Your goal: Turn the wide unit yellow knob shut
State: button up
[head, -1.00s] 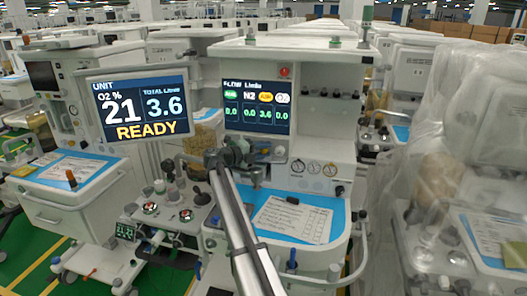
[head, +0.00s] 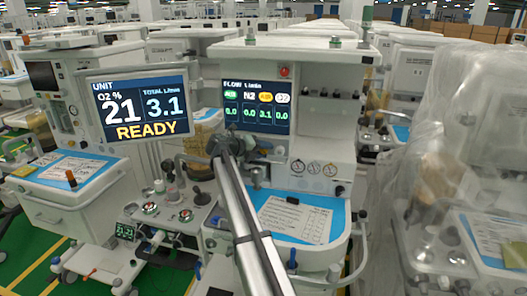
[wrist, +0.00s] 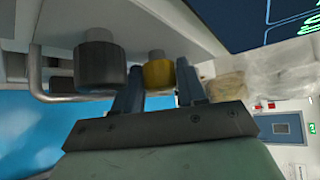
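The yellow knob (wrist: 157,71) shows in the wrist view under the edge of a pale housing. My gripper (wrist: 158,82) has one finger on each side of it, and both fingertips appear to touch its sides. In the head view my gripper (head: 228,146) is in front of the wide unit (head: 325,150), below its flow screen (head: 257,107). The knob and fingertips are hidden there behind my arm. The screen's yellow column reads 3.1 and the other columns read 0.0. The unit display (head: 138,108) shows total 3.1, O2 21 and READY.
A black knob (wrist: 100,66) is close to the left of my left finger in the wrist view. The wide unit's blue work surface (head: 335,213) with a paper sheet is below my arm. A plastic-covered cart (head: 440,140) stands at the right.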

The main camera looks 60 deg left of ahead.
jog(key=v, duration=1.4)
jog(key=shift+w, duration=0.1)
jog(key=w+d+f+n+y, duration=0.15)
jog(key=d+f, duration=0.25)
jog(key=d, duration=0.4)
jog(key=w+a+y, duration=0.1)
jog(key=w+a, duration=0.2)
jog(key=w+a+n+y, duration=0.1)
jog(key=w+a, duration=0.2)
jog(key=w, duration=0.1)
jog(key=w+a+f+y, duration=0.1)
jog(key=w+a+y, duration=0.1)
jog(key=w, duration=0.2)
jog(key=shift+a+f+n, duration=0.1)
jog(key=shift+a+n, duration=0.15)
jog(key=shift+a, duration=0.15)
